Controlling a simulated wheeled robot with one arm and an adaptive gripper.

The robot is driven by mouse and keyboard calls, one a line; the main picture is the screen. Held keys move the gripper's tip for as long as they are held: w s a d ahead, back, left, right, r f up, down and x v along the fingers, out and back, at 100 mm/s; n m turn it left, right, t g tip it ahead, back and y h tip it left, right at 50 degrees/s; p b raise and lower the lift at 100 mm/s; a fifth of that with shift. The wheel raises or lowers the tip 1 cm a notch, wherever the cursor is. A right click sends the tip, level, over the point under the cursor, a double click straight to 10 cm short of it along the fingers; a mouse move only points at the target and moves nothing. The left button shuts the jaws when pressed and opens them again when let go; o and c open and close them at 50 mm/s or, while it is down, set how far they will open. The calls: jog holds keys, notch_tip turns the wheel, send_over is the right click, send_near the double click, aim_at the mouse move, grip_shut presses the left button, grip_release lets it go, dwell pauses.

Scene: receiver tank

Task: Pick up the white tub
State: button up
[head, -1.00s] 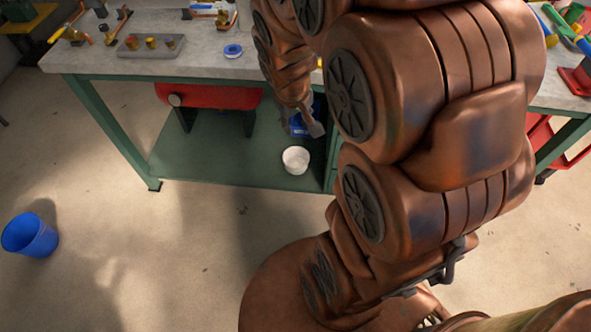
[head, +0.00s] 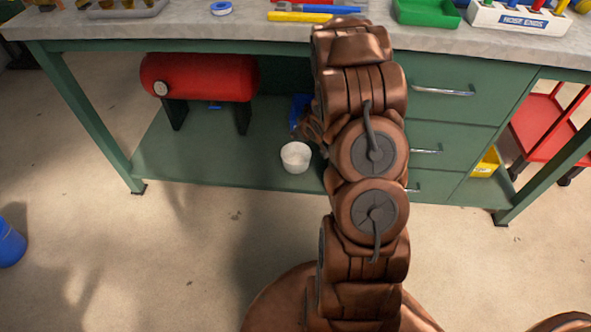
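The white tub (head: 296,158) stands upright on the green lower shelf (head: 215,167) of the workbench, near its front edge. Its open top faces up. My copper-coloured arm rises just to the right of the tub. The end of my arm reaches in under the bench top, beside and behind the tub. The tub appears apart from the visible arm links.
A red receiver tank (head: 200,78) on dark legs stands on the shelf, left of the tub. A blue object (head: 300,108) is behind the tub. Green drawers (head: 450,95) close the right side. The bench top (head: 260,32) overhangs the shelf. A blue bucket (head: 10,243) stands on the floor.

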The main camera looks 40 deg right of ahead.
aim_at(285, 162)
jog(key=shift+w+a+f+m+t+y+b, duration=0.15)
jog(key=shift+w+f+t+y+b, duration=0.5)
jog(key=shift+f+b, duration=1.95)
jog(key=shift+w+a+f+m+t+y+b, duration=0.2)
jog(key=shift+f+t+b, duration=0.7)
jog(key=shift+f, duration=3.25)
jog(key=shift+w+a+f+n+t+y+b, duration=0.1)
jog(key=shift+w+a+f+t+y+b, duration=0.4)
jog(key=shift+f+b, duration=2.05)
jog(key=shift+t, duration=0.35)
jog(key=w+f, duration=0.2)
jog(key=w+f+b, duration=0.1)
jog(key=w+f, duration=0.1)
jog(key=shift+w+d, duration=0.2)
jog(key=shift+w, duration=0.35)
jog(key=shift+c, duration=0.3)
grip_shut()
